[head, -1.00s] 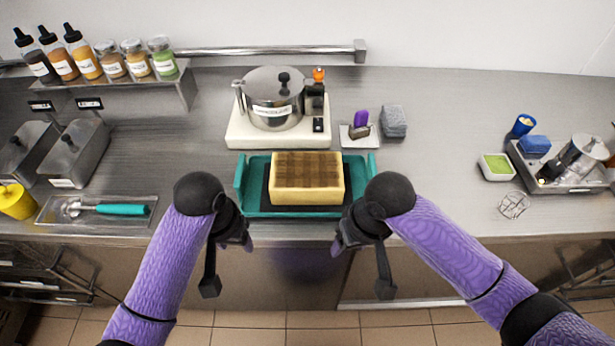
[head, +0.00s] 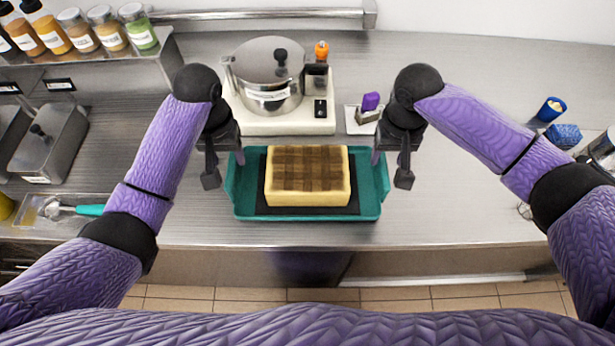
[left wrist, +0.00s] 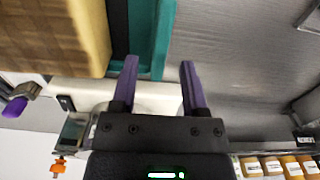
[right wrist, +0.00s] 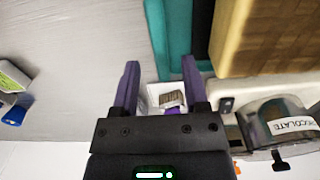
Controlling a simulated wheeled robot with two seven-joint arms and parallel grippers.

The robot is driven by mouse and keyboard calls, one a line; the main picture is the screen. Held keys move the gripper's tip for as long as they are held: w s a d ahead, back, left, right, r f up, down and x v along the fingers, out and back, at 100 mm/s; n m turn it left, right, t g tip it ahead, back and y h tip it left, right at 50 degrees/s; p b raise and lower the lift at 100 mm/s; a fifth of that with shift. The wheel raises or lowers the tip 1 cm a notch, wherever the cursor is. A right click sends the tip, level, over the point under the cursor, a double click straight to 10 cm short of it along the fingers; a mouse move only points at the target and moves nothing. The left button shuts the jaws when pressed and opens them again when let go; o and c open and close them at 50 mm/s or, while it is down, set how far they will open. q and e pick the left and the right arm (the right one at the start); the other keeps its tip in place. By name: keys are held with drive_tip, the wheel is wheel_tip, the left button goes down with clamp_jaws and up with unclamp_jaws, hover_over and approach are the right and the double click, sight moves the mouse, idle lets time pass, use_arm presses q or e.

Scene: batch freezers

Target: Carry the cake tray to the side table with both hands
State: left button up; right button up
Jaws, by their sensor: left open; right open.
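The teal cake tray (head: 300,216) lies on the steel counter. A rectangular cake (head: 308,176) with a checkered brown top sits on the dark mat in its middle. My left gripper (head: 226,160) is open at the tray's left end, by its far corner; the tray's teal rim (left wrist: 160,40) shows beside one finger in the left wrist view. My right gripper (head: 390,160) is open at the right end, by the far corner; the rim (right wrist: 180,40) shows near a finger in the right wrist view. Neither gripper holds the tray. The side table is not in view.
A pot (head: 268,75) on a cream base (head: 275,122) stands just behind the tray. A small white dish with a purple-topped item (head: 370,102) is behind its right end. Steel bins (head: 50,145) and a tray with a teal-handled scoop (head: 88,210) are at the left.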

sight(232, 169)
use_arm(q)
wheel_tip(232, 169, down, 8)
drive_tip(key=shift+r, duration=0.1)
use_arm(e)
wheel_tip(232, 169, down, 8)
drive_tip(key=shift+r, duration=0.1)
use_arm(q)
drive_tip(key=shift+c, duration=0.3)
use_arm(e)
drive_tip(key=shift+c, duration=0.3)
use_arm(q)
clamp_jaws()
use_arm(e)
clamp_jaws()
drive_tip(key=shift+a, duration=0.1)
